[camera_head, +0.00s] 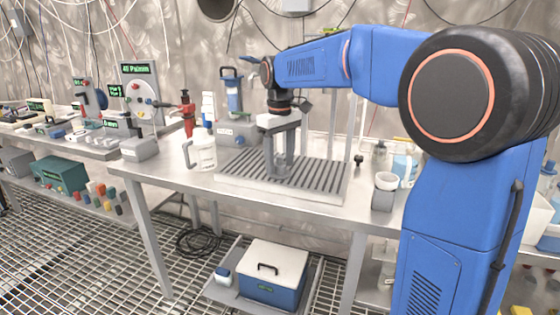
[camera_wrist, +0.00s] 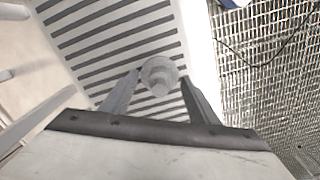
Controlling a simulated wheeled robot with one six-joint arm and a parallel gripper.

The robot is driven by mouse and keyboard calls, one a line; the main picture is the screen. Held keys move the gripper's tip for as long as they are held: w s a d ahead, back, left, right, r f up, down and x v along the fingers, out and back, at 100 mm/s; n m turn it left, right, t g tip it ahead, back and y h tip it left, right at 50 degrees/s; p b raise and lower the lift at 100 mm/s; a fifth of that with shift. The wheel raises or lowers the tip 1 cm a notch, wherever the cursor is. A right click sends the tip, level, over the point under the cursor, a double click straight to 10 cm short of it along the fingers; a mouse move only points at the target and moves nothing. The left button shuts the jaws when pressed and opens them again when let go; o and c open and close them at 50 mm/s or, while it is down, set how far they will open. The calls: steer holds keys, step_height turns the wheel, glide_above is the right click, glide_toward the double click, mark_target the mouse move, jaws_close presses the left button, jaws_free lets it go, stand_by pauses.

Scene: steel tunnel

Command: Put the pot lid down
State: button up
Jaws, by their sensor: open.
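A small pale-grey round piece with a stepped knob, apparently the pot lid (camera_wrist: 159,76), is on the slatted board in the wrist view. It lies between the fingertips of my gripper, with a finger on each side. My gripper (camera_head: 279,172) points down over the slatted board (camera_head: 325,190) on the steel table in the head view. Its fingers are apart. The fingers largely hide the lid in the head view, and I cannot tell whether they touch it.
A blue box with a white lid (camera_head: 275,262) sits on the low shelf. The table's front left is clear.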

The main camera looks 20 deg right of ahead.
mark_target(280, 156)
step_height(280, 156, up, 12)
stand_by(0.6)
steer(key=s+d+f+m+t, duration=0.15)
steer(key=s+f, duration=0.25)
steer(key=s, duration=0.5)
steer(key=s+d+f+m+t, duration=0.1)
steer(key=s+d+f, duration=0.3)
steer(key=s, duration=0.6)
steer(key=s+d+f+m+t, duration=0.1)
steer(key=s+f+m+t, duration=0.1)
steer(key=s+f, duration=1.2)
steer(key=shift+s+d+f+m, duration=0.25)
steer(key=shift+f+m, duration=0.2)
steer(key=shift+f, duration=0.5)
